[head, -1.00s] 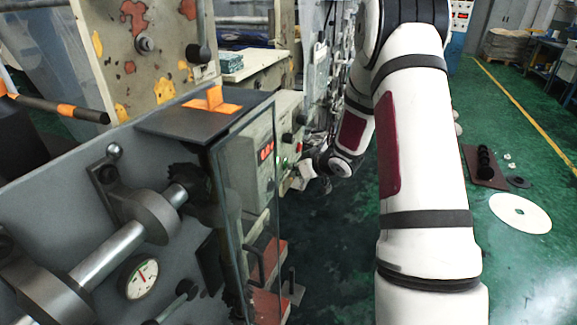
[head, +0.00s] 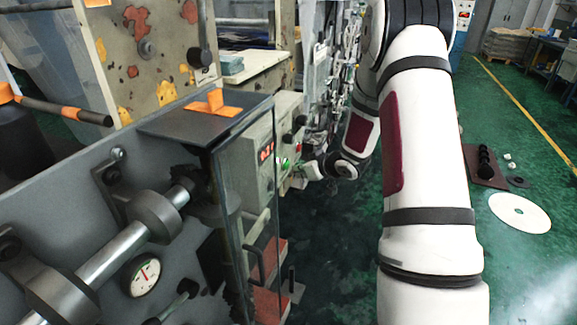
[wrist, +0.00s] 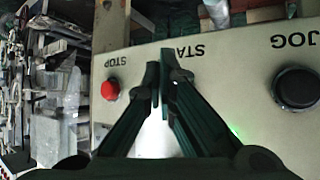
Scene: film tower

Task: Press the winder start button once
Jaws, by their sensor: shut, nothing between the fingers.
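The control panel (wrist: 215,80) fills much of the wrist view, with its lettering upside down. It carries a red STOP button (wrist: 110,89), a partly covered label reading "STA", and a black JOG button (wrist: 297,88). A green glow (wrist: 236,131) shows beside my right finger; the start button itself is mostly hidden by my gripper. My gripper (wrist: 160,76) is shut and empty, its fingertips over the panel between STOP and the glow. In the head view, my gripper (head: 308,170) is close to the panel, near a small green light (head: 285,162). Contact cannot be told.
Green floor is open at right, with a white disc (head: 519,212) lying there.

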